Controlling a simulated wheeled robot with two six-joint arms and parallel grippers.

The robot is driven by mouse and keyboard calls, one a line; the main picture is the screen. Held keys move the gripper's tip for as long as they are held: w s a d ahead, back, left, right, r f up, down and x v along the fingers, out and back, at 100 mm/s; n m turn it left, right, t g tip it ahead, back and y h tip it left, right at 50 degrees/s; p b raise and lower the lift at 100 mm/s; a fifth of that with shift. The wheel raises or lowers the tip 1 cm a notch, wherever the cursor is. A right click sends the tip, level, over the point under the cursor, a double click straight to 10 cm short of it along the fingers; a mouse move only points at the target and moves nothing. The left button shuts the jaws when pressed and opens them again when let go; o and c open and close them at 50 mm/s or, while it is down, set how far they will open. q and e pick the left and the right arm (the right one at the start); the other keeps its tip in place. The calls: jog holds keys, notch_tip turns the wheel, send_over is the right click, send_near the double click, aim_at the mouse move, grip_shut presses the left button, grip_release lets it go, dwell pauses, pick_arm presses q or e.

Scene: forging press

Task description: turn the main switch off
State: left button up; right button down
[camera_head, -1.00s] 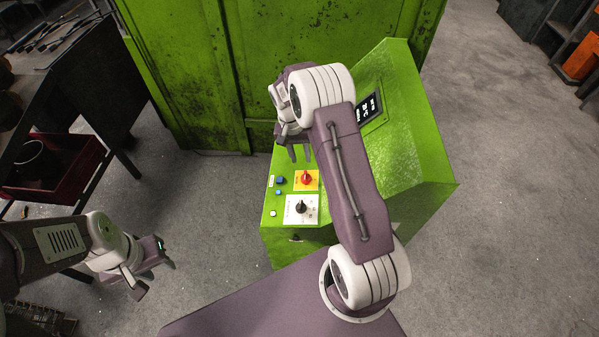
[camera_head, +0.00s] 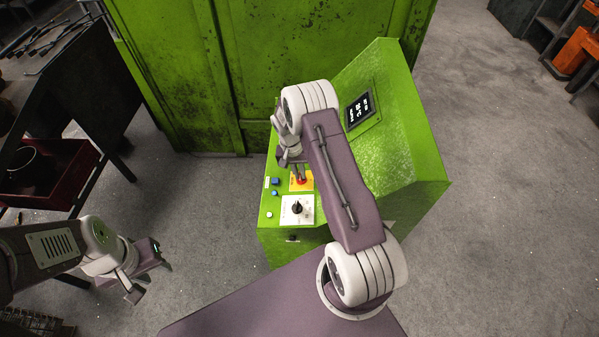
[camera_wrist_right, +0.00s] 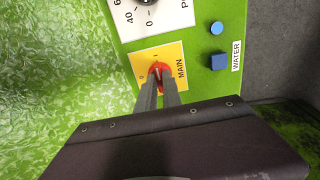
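The main switch (camera_wrist_right: 161,72) is a red knob on a yellow plate (camera_wrist_right: 176,55) marked MAIN, with 0 and 1 printed beside the knob. It sits on the sloped green control panel and also shows in the head view (camera_head: 301,181), partly covered by my right gripper. My right gripper (camera_wrist_right: 158,76) points down at the switch, its fingertips close together on both sides of the red knob's grip. The fingers hide part of the knob, so its exact setting is hard to read. My left gripper (camera_head: 150,274) is open and empty over the floor at the left.
A white plate with a black dial (camera_head: 297,208) lies just nearer than the switch. Blue buttons (camera_wrist_right: 218,62) labelled WATER sit beside it. A display (camera_head: 359,110) is on the green console. A dark bench with a red bin (camera_head: 70,180) stands at the left.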

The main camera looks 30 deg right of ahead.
jog(key=shift+n, duration=0.4)
jog(key=n, duration=0.4)
jog(key=n+p, duration=0.1)
jog(key=n, duration=0.3)
jog(key=shift+r+n, duration=0.1)
jog(key=shift+n, duration=0.2)
jog(key=n, duration=0.4)
jog(key=shift+p, duration=0.4)
jog(key=shift+n, duration=2.2)
jog(key=shift+p, duration=0.3)
jog(key=c, duration=1.5)
grip_release()
